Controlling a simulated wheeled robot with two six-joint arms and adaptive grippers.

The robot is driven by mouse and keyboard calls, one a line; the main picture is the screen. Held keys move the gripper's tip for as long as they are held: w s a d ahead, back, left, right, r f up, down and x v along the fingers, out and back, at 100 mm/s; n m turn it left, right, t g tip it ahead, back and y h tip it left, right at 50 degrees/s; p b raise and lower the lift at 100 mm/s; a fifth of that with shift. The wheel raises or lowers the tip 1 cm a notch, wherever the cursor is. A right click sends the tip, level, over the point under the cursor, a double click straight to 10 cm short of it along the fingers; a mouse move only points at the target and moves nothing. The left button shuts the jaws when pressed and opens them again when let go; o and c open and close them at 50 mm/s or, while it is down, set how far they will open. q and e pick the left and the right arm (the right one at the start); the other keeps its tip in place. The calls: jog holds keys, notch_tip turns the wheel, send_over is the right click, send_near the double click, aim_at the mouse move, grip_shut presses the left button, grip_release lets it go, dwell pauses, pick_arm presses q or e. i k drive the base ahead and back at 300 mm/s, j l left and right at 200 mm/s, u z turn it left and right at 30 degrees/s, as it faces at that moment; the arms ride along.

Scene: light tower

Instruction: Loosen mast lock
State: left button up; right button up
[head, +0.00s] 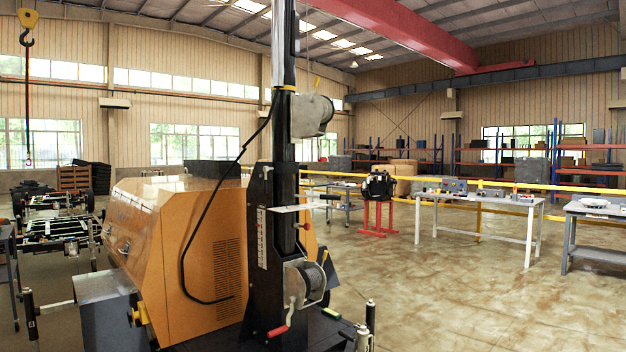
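The light tower's black mast (284,170) stands upright in the middle of the head view, in front of an orange generator housing (212,240). Another small red part (306,226) shows at the mast's right side. I cannot tell for sure which of these is the mast lock. A winch (303,284) with a red-handled crank (277,331) is fixed lower on the mast. Neither of my grippers is in view.
A black cable (212,210) hangs in a loop left of the mast. A grey box (103,305) and a post with a yellow part (138,314) stand at the front left. White workbenches (485,198) stand at the right.

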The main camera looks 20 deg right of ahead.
aim_at(265, 170)
jog(key=i+l+z, duration=0.1)
jog(key=i, duration=0.25)
jog(key=i+l+z, duration=0.1)
jog(key=i+l, duration=0.35)
jog(key=i, duration=0.35)
jog(key=l+z, duration=0.05)
